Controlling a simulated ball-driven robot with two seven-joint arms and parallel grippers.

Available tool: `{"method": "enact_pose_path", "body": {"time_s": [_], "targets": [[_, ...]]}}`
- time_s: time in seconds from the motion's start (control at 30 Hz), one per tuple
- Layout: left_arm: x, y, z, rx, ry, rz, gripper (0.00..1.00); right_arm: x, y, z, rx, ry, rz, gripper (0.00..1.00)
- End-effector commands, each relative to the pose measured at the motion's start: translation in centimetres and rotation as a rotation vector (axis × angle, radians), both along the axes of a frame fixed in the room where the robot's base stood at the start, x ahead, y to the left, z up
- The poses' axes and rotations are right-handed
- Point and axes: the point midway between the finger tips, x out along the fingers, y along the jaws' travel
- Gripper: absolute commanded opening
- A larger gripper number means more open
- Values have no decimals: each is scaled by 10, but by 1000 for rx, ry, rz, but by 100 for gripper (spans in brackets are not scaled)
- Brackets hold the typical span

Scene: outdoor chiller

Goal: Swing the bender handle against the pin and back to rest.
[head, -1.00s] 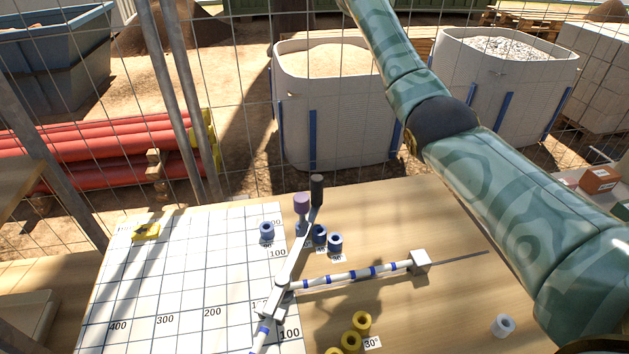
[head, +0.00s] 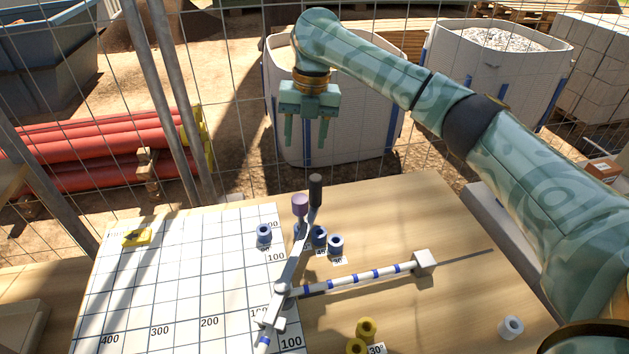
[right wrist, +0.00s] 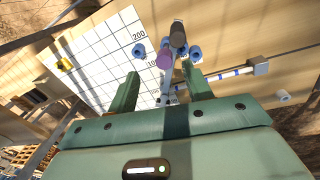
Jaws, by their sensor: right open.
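The bender handle (head: 296,250) is a grey metal lever with a black grip (head: 315,190) at its far end. It reaches from the pivot on the table up toward the back edge. A purple knob-like pin (head: 300,204) stands close to the left of the grip; whether they touch I cannot tell. My right gripper (head: 306,146) is open and empty, pointing down above and behind the grip. In the right wrist view the grip (right wrist: 178,38) shows beyond the open fingers. My left gripper is not in view.
Blue collars (head: 336,244) stand just right of the handle and one stands left of it. Yellow collars (head: 366,328) are at the front. A yellow object (head: 137,237) lies on the gridded board (head: 190,275). A wire fence rises behind the table.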

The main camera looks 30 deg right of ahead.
Motion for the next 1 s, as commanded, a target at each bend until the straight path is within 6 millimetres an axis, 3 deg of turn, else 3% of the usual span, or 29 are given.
{"method": "enact_pose_path", "body": {"time_s": [0.1, 0.27, 0.7, 0.83, 1.0], "targets": [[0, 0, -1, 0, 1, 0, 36, -5, -18, -2, -94, 19, 86, 50], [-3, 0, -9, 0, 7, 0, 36, -5, -21, -19, -113, 25, 116, 50], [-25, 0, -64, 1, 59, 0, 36, -5, -21, -129, -109, 28, 113, 50], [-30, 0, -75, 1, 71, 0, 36, -5, -21, -151, -110, 26, 113, 50], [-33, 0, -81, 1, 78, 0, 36, -5, -21, -164, -110, 22, 112, 50]]}}
